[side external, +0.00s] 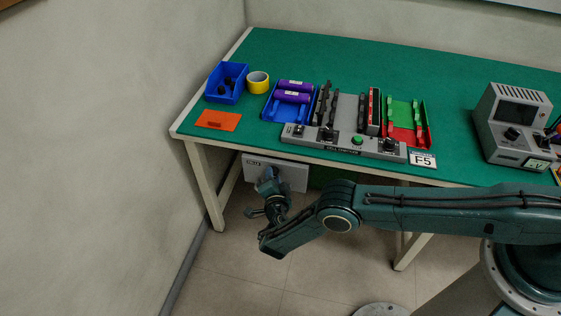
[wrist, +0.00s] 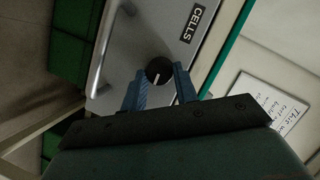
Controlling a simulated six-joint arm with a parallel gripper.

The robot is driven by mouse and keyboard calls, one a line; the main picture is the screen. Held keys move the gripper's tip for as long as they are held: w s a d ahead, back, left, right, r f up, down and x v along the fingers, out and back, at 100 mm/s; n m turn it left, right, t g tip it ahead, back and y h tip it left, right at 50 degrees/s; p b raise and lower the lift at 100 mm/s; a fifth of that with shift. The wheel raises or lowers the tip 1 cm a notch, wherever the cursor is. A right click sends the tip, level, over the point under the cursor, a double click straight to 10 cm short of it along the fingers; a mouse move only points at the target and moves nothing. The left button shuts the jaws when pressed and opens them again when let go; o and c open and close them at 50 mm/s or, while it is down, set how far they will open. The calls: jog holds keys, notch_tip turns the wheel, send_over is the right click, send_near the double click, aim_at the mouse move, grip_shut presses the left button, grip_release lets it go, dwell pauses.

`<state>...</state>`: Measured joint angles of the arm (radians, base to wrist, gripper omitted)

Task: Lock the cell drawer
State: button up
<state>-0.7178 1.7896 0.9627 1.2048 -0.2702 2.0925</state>
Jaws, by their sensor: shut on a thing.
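The cell drawer's grey front (side external: 290,175) is below the front edge of the green table, and its arm-side view is partly covered by my gripper (side external: 268,183). In the wrist view the drawer front (wrist: 140,35) carries a CELLS label (wrist: 192,23) and a long bar handle (wrist: 103,48). A round black lock knob (wrist: 158,68) with a white pointer line sits on the front. My gripper (wrist: 161,82) has its blue fingers on either side of the knob and is shut on it. The pointer line runs toward my gripper. Any gap around the drawer is too small to judge.
On the table (side external: 330,60) are a blue bin (side external: 227,83), yellow tape (side external: 258,81), an orange card (side external: 218,120), a grey fixture (side external: 345,143) and a meter (side external: 512,125). Green drawers (wrist: 72,45) adjoin the cell drawer. The floor below is open.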

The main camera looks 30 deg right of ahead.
jog(key=shift+n, duration=0.4)
dwell(0.7)
jog(key=n+g, duration=0.1)
jog(key=n+g+h, duration=0.1)
jog(key=n, duration=0.1)
jog(key=shift+w+a+r, duration=0.1)
jog(key=shift+w+r, duration=0.05)
jog(key=shift+w+a+n+g+h, duration=0.15)
jog(key=shift+n+g+h, duration=0.6)
jog(key=shift+n, duration=0.75)
jog(key=shift+n+g, duration=0.25)
jog(key=shift+n, duration=0.05)
jog(key=o, duration=1)
jog(key=shift+c, duration=0.2)
jog(key=shift+a+r, duration=0.1)
jog(key=shift+a, duration=0.05)
jog(key=v, duration=1.3)
jog(key=shift+s, duration=0.3)
